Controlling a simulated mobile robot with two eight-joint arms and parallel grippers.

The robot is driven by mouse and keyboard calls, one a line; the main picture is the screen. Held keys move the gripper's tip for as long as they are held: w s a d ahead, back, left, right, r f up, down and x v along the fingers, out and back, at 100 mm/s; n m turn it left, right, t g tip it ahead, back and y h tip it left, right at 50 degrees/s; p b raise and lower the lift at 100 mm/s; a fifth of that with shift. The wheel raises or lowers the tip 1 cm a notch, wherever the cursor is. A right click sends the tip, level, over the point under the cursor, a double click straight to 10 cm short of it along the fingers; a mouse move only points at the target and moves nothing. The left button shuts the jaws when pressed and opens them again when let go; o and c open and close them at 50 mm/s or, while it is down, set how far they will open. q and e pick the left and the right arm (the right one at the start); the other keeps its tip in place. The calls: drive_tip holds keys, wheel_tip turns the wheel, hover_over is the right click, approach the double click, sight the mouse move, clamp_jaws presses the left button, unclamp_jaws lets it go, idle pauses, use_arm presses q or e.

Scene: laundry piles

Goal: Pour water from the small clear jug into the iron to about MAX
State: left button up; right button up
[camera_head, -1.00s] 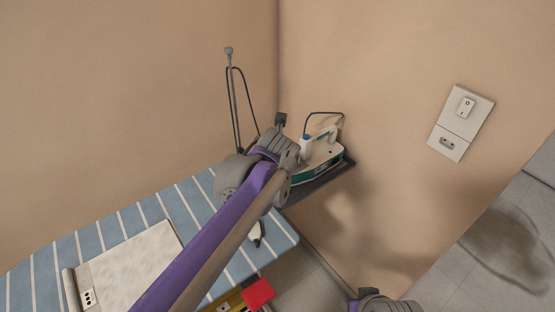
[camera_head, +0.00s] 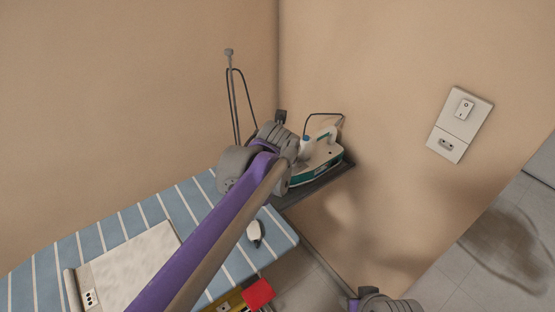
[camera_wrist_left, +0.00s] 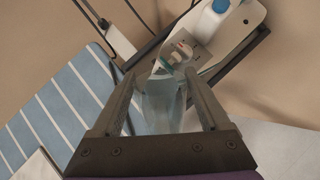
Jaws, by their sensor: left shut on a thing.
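The small clear jug (camera_wrist_left: 163,103) shows in the left wrist view, pale bluish and see-through. My left gripper (camera_wrist_left: 160,82) is shut on it, one dark finger on each side. In the head view my left gripper (camera_head: 287,140) is just left of the iron and the jug is hidden behind it. The iron (camera_head: 322,153) is white and teal and sits on a dark rest at the board's far end. In the left wrist view the iron (camera_wrist_left: 238,28) with its blue cap is beyond the jug, to the upper right. The water level and the iron's MAX mark cannot be made out.
The striped blue ironing board (camera_head: 110,222) carries a pale pad (camera_head: 130,265) and a small white-and-dark object (camera_head: 255,232). A thin grey cord holder (camera_head: 231,85) stands behind. Walls close in the corner. Part of my right arm shows at the bottom edge.

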use_arm(q)
drive_tip(key=shift+w+r+g+p, duration=0.2)
drive_tip(key=shift+w+g+p, duration=0.15)
drive_tip(key=shift+g+p, duration=0.65)
drive_tip(key=shift+w+r+g+p, duration=0.2)
drive_tip(key=shift+w+g+p, duration=0.1)
drive_tip(key=shift+g+p, duration=0.65)
idle(6.0)
